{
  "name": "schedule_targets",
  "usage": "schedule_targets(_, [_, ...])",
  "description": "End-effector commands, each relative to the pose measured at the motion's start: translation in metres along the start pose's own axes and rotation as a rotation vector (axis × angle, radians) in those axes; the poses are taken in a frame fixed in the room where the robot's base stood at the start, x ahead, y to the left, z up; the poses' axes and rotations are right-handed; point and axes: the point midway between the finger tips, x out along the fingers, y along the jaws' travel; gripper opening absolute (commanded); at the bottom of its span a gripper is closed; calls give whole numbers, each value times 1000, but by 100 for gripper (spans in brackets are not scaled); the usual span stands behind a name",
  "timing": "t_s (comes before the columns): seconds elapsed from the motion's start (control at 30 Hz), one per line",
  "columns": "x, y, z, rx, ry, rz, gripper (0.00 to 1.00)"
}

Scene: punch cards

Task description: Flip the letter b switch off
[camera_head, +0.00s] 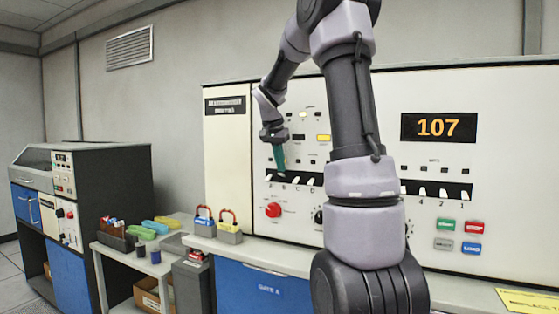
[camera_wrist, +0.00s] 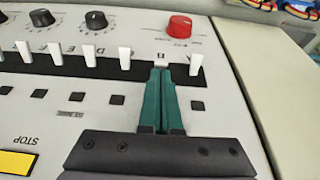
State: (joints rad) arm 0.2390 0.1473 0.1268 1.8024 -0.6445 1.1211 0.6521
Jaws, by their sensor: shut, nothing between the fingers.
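A row of white lever switches sits in a black slot on the cream panel (camera_head: 225,135). In the head view my gripper (camera_head: 282,170) points down at the left end of the row. How far the lever is tilted is hidden.
A neighbouring white switch (camera_wrist: 196,65) stands close to the right of my fingers in the wrist view, another (camera_wrist: 124,58) to their left. A red knob (camera_wrist: 179,27) lies beyond the row. Padlocks (camera_head: 229,222) and a cluttered side table (camera_head: 130,250) stand below left.

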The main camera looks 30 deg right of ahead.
Motion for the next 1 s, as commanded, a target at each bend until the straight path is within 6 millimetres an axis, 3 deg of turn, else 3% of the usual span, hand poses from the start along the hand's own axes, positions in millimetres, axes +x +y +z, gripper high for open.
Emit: schedule_targets(1.0, [2, 0, 6, -2, 127, 0, 0])
